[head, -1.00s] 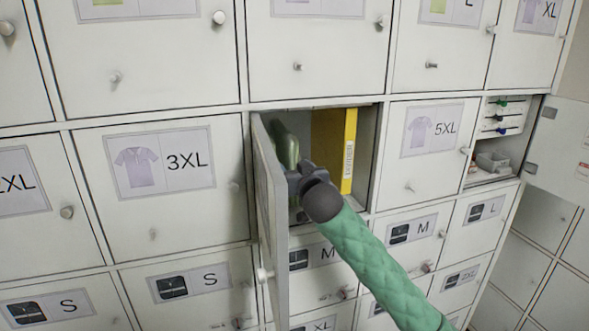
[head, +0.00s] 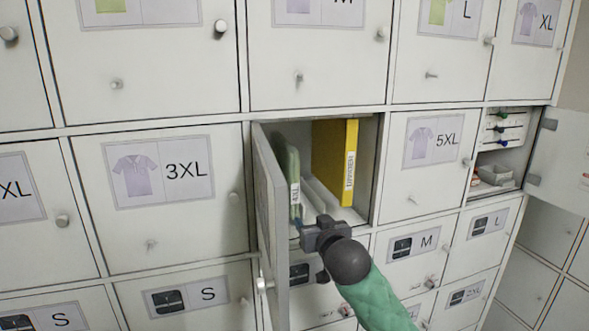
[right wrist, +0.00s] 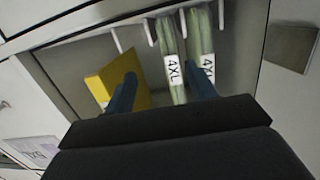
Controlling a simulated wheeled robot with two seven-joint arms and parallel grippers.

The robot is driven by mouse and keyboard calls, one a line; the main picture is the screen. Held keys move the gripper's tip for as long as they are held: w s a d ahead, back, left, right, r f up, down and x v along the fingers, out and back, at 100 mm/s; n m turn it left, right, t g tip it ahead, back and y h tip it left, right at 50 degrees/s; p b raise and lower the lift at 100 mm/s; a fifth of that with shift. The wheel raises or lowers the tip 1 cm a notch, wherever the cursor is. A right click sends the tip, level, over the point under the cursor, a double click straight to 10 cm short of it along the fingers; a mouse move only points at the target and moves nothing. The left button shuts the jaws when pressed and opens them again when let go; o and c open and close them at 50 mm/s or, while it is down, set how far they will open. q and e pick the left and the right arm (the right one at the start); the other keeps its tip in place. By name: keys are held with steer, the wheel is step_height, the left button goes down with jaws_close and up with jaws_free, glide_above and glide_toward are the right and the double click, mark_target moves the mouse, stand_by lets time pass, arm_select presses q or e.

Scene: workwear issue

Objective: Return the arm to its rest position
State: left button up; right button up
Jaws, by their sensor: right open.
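My right gripper (head: 318,226) is at the front of an open locker compartment (head: 368,150), near its lower edge, below and in front of the things inside. It is open, and nothing shows between its fingers. In the right wrist view the two blue fingers (right wrist: 162,92) stand apart. Inside the compartment are a yellow folder (head: 349,160) on the right and green folded garments (head: 291,175) on the left. The right wrist view shows two green garments (right wrist: 172,60) with 4XL labels, upright between white dividers, and the yellow folder (right wrist: 112,82). My left gripper is not in view.
The compartment's door (head: 270,210) stands open on the left, close beside my right gripper. Shut lockers surround it, such as 3XL (head: 160,230) and 5XL (head: 425,180). Another compartment at the right is open, with its door (head: 562,150) swung right and a small grey bin (head: 497,175) inside.

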steer(key=s+d+f+g+h, duration=0.1)
steer(key=s+d+f+g, duration=0.15)
steer(key=s+f, duration=0.4)
steer(key=s+d+f+m+g+h, duration=0.1)
steer(key=s+d+f, duration=0.25)
steer(key=f, duration=0.65)
steer(key=s+d+f+g+h, duration=0.1)
steer(key=s+d+f+g, duration=0.1)
steer(key=s+f, duration=0.55)
steer(key=s+d+f+g, duration=0.25)
steer(key=s+f, duration=0.25)
steer(key=s, duration=0.3)
steer(key=s+d+f+g+h, duration=0.1)
steer(key=s+d+f+g, duration=0.15)
steer(key=s+f, duration=0.4)
steer(key=s+d+f+g, duration=0.2)
steer(key=s+d+f, duration=0.15)
steer(key=s, duration=0.65)
steer(key=s+a+f+g, duration=0.1)
steer(key=a+f, duration=0.1)
steer(key=f, duration=1.3)
steer(key=s+a+f+g, duration=0.1)
steer(key=s+a+f, duration=0.1)
steer(key=f, duration=1.4)
steer(key=shift+a, duration=0.45)
steer(key=shift+a+r, duration=0.1)
steer(key=shift+r, duration=0.05)
